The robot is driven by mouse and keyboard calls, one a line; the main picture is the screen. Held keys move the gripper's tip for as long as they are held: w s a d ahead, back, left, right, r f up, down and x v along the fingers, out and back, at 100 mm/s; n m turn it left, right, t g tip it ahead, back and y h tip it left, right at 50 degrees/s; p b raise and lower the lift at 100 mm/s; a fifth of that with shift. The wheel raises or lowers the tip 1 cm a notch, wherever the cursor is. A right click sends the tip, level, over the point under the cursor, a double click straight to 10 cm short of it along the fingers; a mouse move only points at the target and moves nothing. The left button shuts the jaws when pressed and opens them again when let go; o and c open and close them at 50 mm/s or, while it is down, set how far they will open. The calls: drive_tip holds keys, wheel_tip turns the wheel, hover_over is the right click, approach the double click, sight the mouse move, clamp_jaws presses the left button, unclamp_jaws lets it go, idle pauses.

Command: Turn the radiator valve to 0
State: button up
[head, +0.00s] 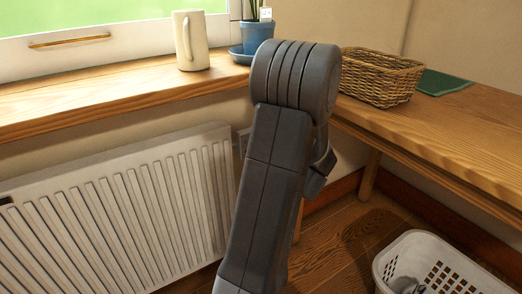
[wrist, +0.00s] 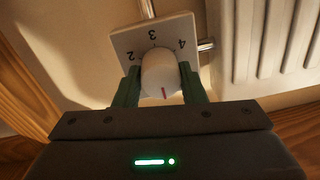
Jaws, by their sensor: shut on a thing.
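The radiator valve shows in the wrist view as a round white knob (wrist: 160,72) in front of a square pale dial plate (wrist: 124,40). The numbers 2, 3 and 4 are readable on the plate; its lower part is hidden by the knob and my gripper. A short reddish mark on the knob points down in the picture, toward my gripper's body. My gripper (wrist: 159,84) has one dark green finger on each side of the knob and is shut on it. In the head view my arm hides the valve and gripper. The white radiator (head: 120,210) stands under the window sill.
A wooden sill (head: 110,100) holds a cream mug (head: 193,42) and a blue plant pot (head: 257,36). A wooden counter (head: 440,125) at right bears a wicker basket (head: 380,78) and a green cloth (head: 442,82). A white laundry basket (head: 440,265) stands on the floor at lower right.

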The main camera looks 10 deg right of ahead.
drive_tip(key=shift+f, duration=0.1)
drive_tip(key=o, duration=1)
drive_tip(key=p+v, duration=0.2)
drive_tip(key=v, duration=1.1)
drive_tip(key=shift+s+d, duration=0.2)
drive_tip(key=shift+s, duration=0.15)
drive_tip(key=b+x, duration=0.2)
drive_tip(key=x, duration=1.2)
drive_tip(key=shift+s, duration=0.1)
